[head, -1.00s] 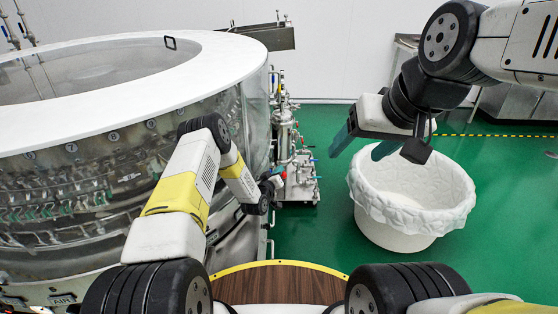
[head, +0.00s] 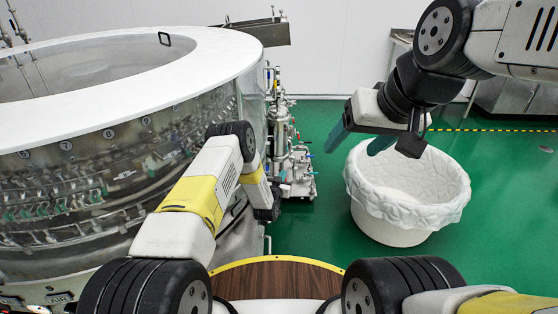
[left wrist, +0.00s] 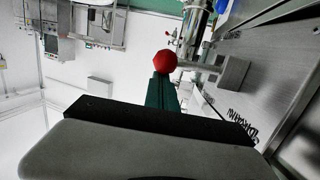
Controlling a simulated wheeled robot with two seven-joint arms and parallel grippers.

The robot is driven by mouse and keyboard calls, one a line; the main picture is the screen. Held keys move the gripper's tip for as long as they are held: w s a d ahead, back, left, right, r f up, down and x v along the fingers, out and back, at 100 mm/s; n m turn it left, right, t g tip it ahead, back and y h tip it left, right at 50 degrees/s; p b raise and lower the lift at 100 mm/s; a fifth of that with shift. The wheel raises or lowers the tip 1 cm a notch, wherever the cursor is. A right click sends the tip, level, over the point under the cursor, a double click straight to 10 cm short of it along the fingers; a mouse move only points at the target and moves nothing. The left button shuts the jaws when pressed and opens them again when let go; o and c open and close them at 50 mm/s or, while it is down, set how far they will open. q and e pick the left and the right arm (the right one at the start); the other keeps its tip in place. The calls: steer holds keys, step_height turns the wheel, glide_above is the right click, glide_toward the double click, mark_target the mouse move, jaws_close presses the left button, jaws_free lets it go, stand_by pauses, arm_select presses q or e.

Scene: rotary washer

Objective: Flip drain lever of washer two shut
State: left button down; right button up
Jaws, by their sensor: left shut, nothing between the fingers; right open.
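Dark DRAIN lettering (left wrist: 242,124) is on the steel panel to the right. My left gripper (left wrist: 160,88) is shut and empty, its green fingertips right by the knob; I cannot tell whether they touch it. In the head view my left arm hides the fingers and the lever. My right gripper (head: 357,140) is open and empty, above the floor on the right.
The large round washer (head: 215,52) with a white rim fills the left of the head view. A steel pipe and valve stand (head: 297,170) is behind my left arm. A white lined bin (head: 390,236) stands below my right gripper. Green floor around it is clear.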

arm_select(q)
steer(key=f+m, duration=0.2)
steer(key=shift+s+d+f+m+y, duration=0.2)
steer(key=shift+d+m+y, duration=0.1)
steer(key=shift+d, duration=0.1)
step_height(320, 180, down, 2)
steer(key=m, duration=0.2)
steer(key=shift+f+m, duration=0.25)
steer(key=shift+m, duration=0.05)
steer(key=shift+w+a+f+m+t+y, duration=0.1)
steer(key=shift+f+m+t+y, duration=0.1)
steer(key=shift+f, duration=0.15)
steer(key=shift+a+f+m+t+y, duration=0.1)
steer(key=shift+f+m+y, duration=0.1)
steer(key=shift+f, duration=0.15)
steer(key=shift+a+f, duration=0.1)
steer(key=shift+f, duration=0.15)
